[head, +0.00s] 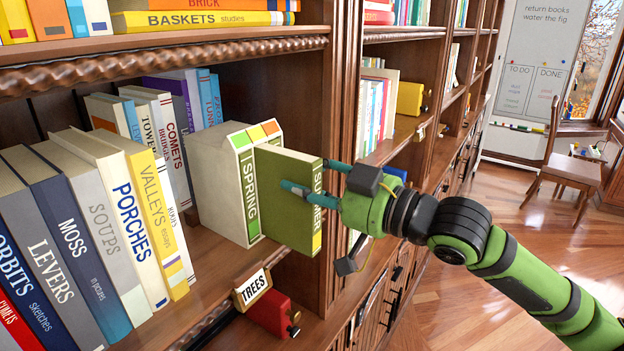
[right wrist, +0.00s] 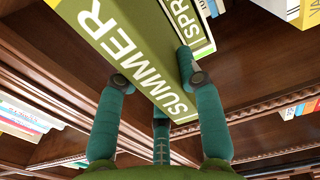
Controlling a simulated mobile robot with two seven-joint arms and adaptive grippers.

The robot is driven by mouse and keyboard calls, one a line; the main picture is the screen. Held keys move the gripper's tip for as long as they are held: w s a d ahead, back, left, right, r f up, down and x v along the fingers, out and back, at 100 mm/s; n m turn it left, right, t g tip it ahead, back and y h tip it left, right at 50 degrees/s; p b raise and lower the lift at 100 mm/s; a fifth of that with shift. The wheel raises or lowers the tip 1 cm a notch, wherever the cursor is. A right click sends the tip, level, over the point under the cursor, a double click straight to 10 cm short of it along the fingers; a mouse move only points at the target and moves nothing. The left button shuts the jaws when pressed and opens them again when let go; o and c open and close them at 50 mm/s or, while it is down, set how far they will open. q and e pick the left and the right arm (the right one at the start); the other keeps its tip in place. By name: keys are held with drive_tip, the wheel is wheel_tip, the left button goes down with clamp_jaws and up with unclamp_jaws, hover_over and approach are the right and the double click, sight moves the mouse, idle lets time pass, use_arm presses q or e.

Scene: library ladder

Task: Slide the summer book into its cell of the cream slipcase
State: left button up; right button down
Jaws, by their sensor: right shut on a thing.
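The cream slipcase (head: 218,178) stands upright on the middle shelf, with green, orange and yellow patches along its top front edge. The spring book (head: 250,195) is in its left cell, green spine outward. The summer book (head: 288,200), green-covered, is upright at the slipcase's right front and sticks out well past the spring book. Its back edge is hidden, so I cannot tell whether it has entered a cell. My right gripper (head: 322,188) is shut on its spine end. The right wrist view shows the summer spine (right wrist: 128,52) between the fingers and the spring book (right wrist: 188,18) beside it.
A row of books (head: 95,215) stands left of the slipcase. A dark wooden upright (head: 343,110) is close on the right. A TREES label (head: 253,288) is on the shelf's front edge, with a red object (head: 272,312) below it.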

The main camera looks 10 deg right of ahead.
sight(281, 173)
drive_tip(key=shift+p+x, duration=1.4)
drive_tip(key=shift+x, duration=1.5)
drive_tip(key=c, duration=0.7)
unclamp_jaws()
drive_tip(key=shift+r, duration=0.1)
drive_tip(key=shift+a, duration=0.1)
drive_tip(key=shift+s+d, duration=0.2)
drive_tip(key=shift+d, duration=0.15)
drive_tip(key=v, duration=0.9)
drive_tip(key=shift+s+d, duration=0.25)
drive_tip(key=shift+s, duration=0.05)
drive_tip(key=shift+s+d, duration=0.45)
drive_tip(key=shift+s, duration=0.1)
